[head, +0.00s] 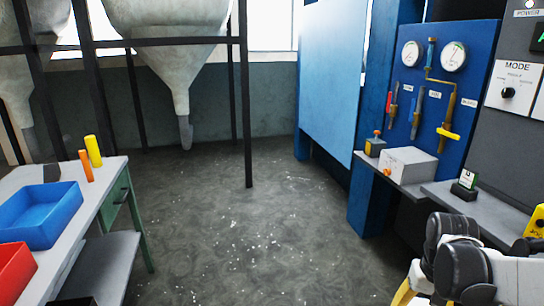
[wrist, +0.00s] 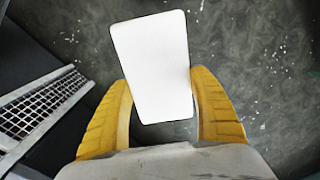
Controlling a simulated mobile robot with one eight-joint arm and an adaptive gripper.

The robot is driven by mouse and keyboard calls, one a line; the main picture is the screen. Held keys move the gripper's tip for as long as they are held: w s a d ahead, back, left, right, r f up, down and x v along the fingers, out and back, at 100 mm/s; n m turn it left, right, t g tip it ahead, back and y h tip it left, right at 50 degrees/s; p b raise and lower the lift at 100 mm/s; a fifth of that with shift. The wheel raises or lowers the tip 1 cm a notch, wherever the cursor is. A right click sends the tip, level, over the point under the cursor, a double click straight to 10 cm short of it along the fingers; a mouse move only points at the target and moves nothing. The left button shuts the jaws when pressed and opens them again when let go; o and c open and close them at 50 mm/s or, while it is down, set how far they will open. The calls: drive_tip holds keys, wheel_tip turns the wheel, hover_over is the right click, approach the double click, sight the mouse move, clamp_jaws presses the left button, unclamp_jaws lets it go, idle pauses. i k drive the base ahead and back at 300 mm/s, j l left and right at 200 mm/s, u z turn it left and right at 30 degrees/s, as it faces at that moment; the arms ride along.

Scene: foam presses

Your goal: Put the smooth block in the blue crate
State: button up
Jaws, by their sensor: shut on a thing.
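My gripper (wrist: 160,84) is shut on a white block (wrist: 152,50) with rounded corners and a plain face, held between its two yellow fingers above the floor. No texture shows on the block's face. In the head view only part of my arm and a yellow finger (head: 403,291) show at the bottom right, and the block is hidden there. The blue crate (head: 42,232) stands on the bench at the far left, well away from my gripper. It is open at the top and its visible inside looks empty.
A red crate (head: 14,272) stands in front of the blue one on the bench (head: 82,215). Open floor (head: 230,225) lies between the bench and the blue panel (head: 468,55) at right.

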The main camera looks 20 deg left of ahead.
sight(39, 223)
drive_tip(key=i+j+u, duration=0.4)
drive_tip(key=i+u, duration=0.4)
drive_tip(key=i+j+u, duration=0.1)
drive_tip(key=i+u, duration=0.3)
drive_tip(key=i+l+u, duration=0.1)
drive_tip(key=i+u, duration=0.3)
drive_tip(key=i, duration=0.05)
